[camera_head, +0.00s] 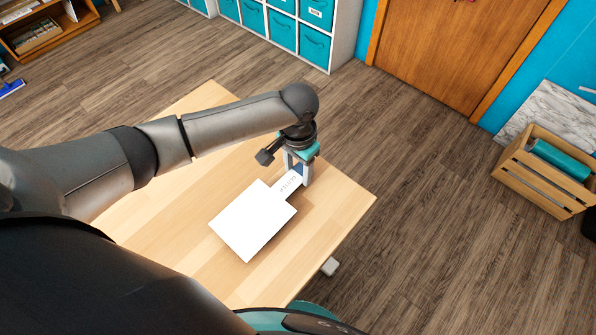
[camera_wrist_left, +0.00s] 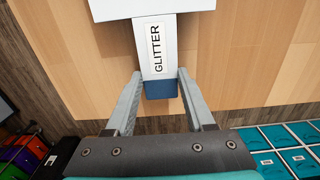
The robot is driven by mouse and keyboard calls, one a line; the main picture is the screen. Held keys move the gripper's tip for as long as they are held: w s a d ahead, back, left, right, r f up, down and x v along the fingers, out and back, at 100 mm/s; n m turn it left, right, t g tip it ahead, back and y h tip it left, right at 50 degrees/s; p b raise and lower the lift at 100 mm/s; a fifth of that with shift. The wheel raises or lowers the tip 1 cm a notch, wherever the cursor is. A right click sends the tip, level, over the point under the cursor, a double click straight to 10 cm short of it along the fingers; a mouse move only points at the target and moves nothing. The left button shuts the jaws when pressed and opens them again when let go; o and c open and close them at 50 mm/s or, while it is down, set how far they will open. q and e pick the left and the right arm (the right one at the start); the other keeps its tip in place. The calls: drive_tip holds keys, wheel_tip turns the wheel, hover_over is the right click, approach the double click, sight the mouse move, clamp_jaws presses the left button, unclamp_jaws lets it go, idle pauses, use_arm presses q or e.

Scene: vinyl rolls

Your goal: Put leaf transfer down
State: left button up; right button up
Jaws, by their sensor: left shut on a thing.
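The leaf transfer (camera_head: 252,221) appears to be the white square sheet with a narrow tab marked GLITTER and a dark blue end. My left gripper (camera_head: 300,176) is shut on the tab's end, over the right part of the wooden table. In the left wrist view, the gripper (camera_wrist_left: 160,86) has its fingers on either side of the blue end, and the white tab of the leaf transfer (camera_wrist_left: 156,48) runs away from it. I cannot tell whether the sheet touches the table or hangs just above it. My right gripper is not in view.
The wooden table (camera_head: 205,262) is bare around the sheet, and its right corner is close by. A wooden crate (camera_head: 545,180) with a teal roll (camera_head: 560,158) stands on the floor at the right. Shelves with teal bins (camera_head: 283,30) stand at the back.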

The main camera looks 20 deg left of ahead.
use_arm(q)
drive_tip(key=shift+f, duration=0.3)
drive_tip(key=o, duration=1.3)
wheel_tip(320, 180, up, 12)
drive_tip(key=p, duration=0.3)
drive_tip(key=shift+r+p, duration=0.1)
drive_tip(key=shift+p, duration=0.2)
